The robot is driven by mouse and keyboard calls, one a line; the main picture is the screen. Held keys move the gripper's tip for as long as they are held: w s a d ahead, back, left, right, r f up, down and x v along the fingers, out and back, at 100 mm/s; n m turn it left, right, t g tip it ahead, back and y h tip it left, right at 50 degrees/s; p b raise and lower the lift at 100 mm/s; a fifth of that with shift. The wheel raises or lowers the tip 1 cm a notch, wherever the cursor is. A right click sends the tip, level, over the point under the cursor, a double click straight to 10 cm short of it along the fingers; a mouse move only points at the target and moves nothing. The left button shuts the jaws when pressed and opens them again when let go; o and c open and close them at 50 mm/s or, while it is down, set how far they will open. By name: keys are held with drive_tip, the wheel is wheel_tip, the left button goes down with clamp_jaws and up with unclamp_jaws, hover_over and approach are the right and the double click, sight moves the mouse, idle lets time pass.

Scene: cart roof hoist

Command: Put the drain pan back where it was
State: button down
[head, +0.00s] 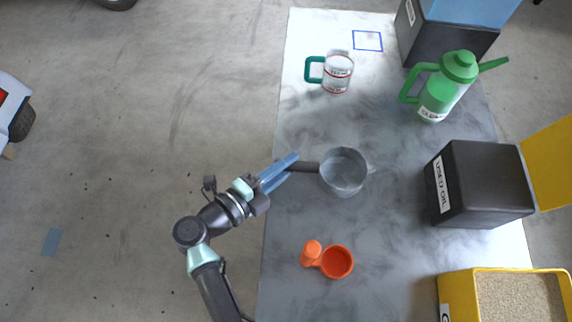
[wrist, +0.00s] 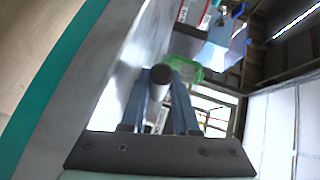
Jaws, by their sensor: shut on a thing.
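The drain pan looks to be the round grey pan (head: 344,172) with a dark handle (head: 305,167), over the middle of the grey table. My gripper (head: 288,166) reaches in from the left, and its blue fingers are shut on the handle. In the wrist view the dark handle (wrist: 159,82) lies between the two fingers of my gripper (wrist: 163,88). I cannot tell whether the pan touches the table or is held just above it. A blue square outline (head: 367,41) is marked on the table's far part and is empty.
A clear jug with a teal handle (head: 338,72) and a green watering can (head: 440,90) stand farther back. A black used-oil box (head: 485,185) is at right. An orange cup (head: 337,262) lies nearer. A yellow sand bin (head: 459,300) is at lower right.

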drive_tip(key=shift+f, duration=0.15)
drive_tip(key=c, duration=0.9)
unclamp_jaws()
drive_tip(key=shift+c, duration=0.2)
drive_tip(key=shift+r, duration=0.25)
drive_tip(key=v, duration=1.2)
